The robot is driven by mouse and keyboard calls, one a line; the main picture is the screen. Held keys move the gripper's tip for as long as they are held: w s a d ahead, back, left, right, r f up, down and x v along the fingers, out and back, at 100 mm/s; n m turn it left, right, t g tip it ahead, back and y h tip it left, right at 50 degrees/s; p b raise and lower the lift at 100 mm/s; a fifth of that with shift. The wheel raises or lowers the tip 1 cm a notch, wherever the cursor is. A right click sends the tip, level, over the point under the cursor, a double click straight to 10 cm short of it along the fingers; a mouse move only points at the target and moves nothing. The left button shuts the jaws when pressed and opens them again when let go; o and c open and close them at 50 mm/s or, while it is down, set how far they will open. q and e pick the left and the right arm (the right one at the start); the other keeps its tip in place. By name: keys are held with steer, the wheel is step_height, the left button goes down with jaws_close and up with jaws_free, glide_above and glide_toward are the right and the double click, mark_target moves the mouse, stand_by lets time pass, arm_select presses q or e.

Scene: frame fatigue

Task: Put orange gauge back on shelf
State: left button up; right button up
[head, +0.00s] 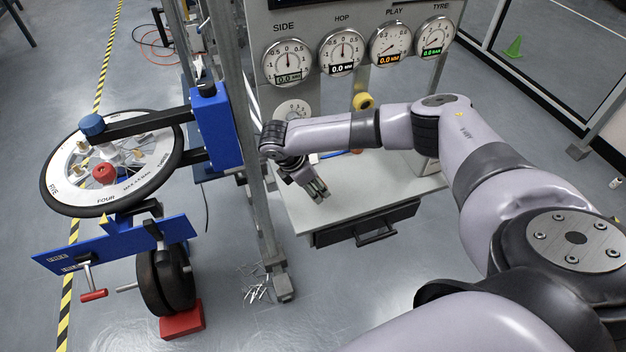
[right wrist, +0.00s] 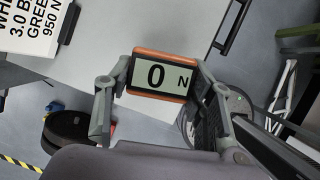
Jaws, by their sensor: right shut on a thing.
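The orange gauge (right wrist: 159,76) shows in the right wrist view, with an orange case and a display reading 0 N. My right gripper (right wrist: 160,84) is shut on it, one finger at each short side. In the head view my right gripper (head: 319,191) points down above the left part of a light grey shelf (head: 400,178) with a dark drawer below. The gauge cannot be made out there. In the right wrist view the shelf surface (right wrist: 165,25) lies beyond the gauge. I cannot tell the gap between them. My left gripper is not in view.
A panel with several dials (head: 343,50) rises behind the shelf. A metal post (head: 240,110) stands close left of my right gripper. Further left is a spoked wheel (head: 112,165) on a blue stand. A printed white card (right wrist: 35,25) lies near the gauge.

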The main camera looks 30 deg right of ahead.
steer(key=b, duration=0.2)
glide_above(313, 207)
step_height(313, 207, down, 4)
steer(key=shift+f, duration=0.6)
steer(key=shift+f+b, duration=0.3)
steer(key=shift+f, duration=0.4)
steer(key=o, duration=1.4)
steer(key=v, duration=1.2)
